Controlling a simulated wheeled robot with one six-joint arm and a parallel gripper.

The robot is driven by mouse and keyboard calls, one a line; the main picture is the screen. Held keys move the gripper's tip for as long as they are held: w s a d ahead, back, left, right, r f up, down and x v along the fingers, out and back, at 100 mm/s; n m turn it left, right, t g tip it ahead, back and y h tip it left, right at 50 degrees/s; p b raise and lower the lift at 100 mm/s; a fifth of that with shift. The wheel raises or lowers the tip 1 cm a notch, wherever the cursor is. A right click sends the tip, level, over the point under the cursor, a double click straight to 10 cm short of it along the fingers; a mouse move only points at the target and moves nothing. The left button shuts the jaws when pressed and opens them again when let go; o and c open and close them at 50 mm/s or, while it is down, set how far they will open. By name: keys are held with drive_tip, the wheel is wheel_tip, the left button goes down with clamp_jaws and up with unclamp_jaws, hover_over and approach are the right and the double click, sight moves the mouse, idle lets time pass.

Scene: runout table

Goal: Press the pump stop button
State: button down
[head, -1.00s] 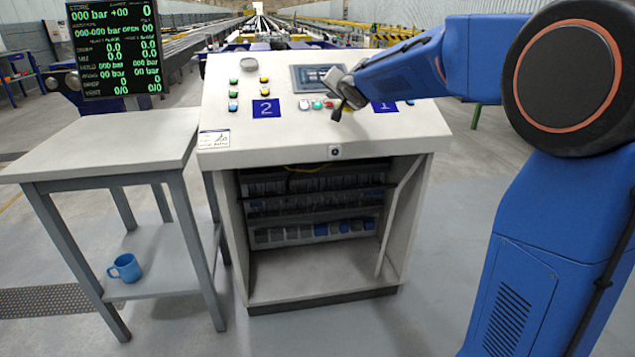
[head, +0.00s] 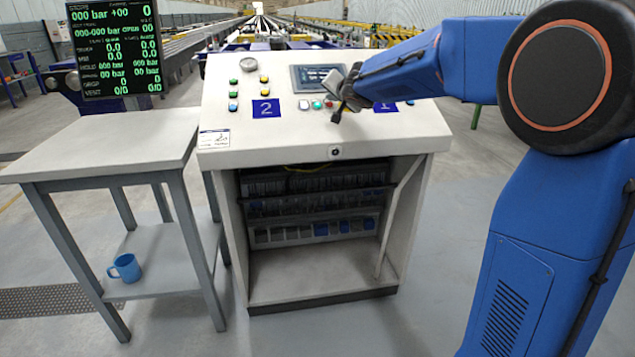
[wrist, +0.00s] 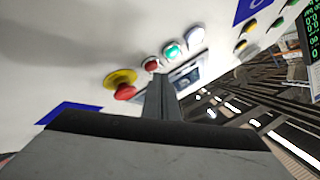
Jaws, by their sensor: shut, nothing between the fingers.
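The sloped control panel (head: 285,130) carries a short row of a white button (head: 303,105), a teal button (head: 317,104) and a small red button (head: 328,104). The row also shows in the wrist view, where the small red button (wrist: 152,64) lies just beyond my fingertips. A larger red mushroom button (wrist: 124,92) on a yellow base is to its left. No lettering is readable, so I cannot tell which one is the pump stop. My gripper (head: 337,115) is shut and empty, close over the panel beside the small red button. Contact cannot be made out.
A display screen (head: 318,77) is set in the panel behind the row. Blue plates marked 2 (head: 266,109) and 1 (head: 386,107) flank it. More buttons (head: 233,93) and a gauge (head: 248,64) are at the left. A grey side table (head: 110,145) stands left, with a blue mug (head: 125,267) below.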

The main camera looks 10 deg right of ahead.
drive_tip(key=shift+s+r, duration=0.2)
drive_tip(key=shift+r, duration=0.25)
idle(0.7)
drive_tip(key=shift+s+r, duration=0.4)
drive_tip(key=shift+r, duration=0.5)
drive_tip(key=shift+s+r, duration=0.45)
drive_tip(key=shift+r, duration=0.45)
drive_tip(key=shift+s+r, duration=0.4)
drive_tip(key=shift+r, duration=0.5)
idle(0.5)
drive_tip(key=shift+s+r, duration=0.25)
drive_tip(key=shift+r, duration=0.3)
drive_tip(key=shift+s+r, duration=0.25)
drive_tip(key=shift+r, duration=0.3)
